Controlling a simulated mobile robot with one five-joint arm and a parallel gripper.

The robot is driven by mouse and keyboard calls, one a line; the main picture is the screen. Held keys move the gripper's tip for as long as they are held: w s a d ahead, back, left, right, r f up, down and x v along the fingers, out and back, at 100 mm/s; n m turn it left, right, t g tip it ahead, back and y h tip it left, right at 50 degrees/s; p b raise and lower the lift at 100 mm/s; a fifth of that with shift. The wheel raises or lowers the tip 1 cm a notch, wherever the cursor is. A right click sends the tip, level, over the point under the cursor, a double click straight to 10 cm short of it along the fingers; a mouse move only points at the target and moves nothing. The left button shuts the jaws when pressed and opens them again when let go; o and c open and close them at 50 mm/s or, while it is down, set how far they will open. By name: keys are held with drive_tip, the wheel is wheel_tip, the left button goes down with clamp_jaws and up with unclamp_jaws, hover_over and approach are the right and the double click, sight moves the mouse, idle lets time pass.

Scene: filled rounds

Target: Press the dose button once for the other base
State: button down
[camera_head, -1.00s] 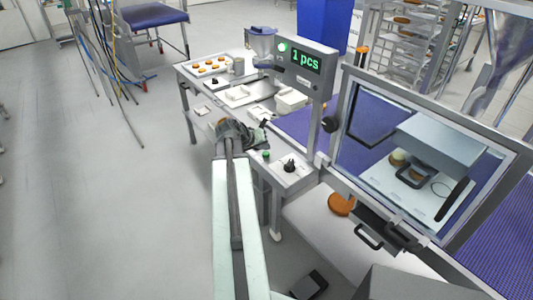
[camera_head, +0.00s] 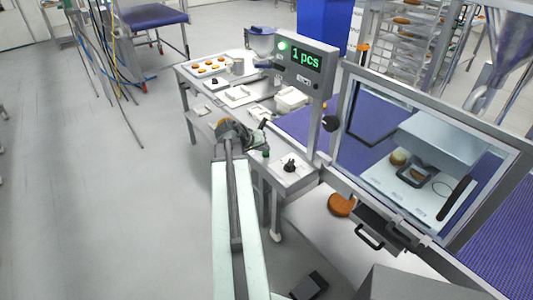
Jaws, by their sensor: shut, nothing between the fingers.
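A small green button (camera_head: 265,154) sits on the white control box at the near end of the bench, beside a black knob (camera_head: 290,164). Which control is the dose button I cannot tell. My gripper (camera_head: 262,130) is shut and empty, close above and behind the green button. Whether it touches anything is unclear. The grey display post (camera_head: 304,60) reads "1 pcs" and has a lit green lamp (camera_head: 282,46). Several orange-brown rounds (camera_head: 213,66) lie on a tray at the bench's far end. A press (camera_head: 436,143) behind a clear guard holds a round under it.
A white tray (camera_head: 240,96) and a white box (camera_head: 290,100) stand on the bench behind my gripper. The framed guard (camera_head: 345,110) and its black handle (camera_head: 369,237) are at right. A brown disc (camera_head: 341,205) lies below it. Floor at left is open.

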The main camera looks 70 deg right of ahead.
sight(264, 154)
drive_tip(key=shift+f+b, duration=0.45)
drive_tip(key=shift+f, duration=0.05)
drive_tip(key=shift+r, duration=0.2)
idle(0.4)
drive_tip(key=shift+r+p, duration=0.85)
drive_tip(key=shift+p, duration=0.2)
wheel_tip(264, 154, up, 5)
drive_tip(key=p, duration=0.5)
drive_tip(key=shift+r, duration=0.1)
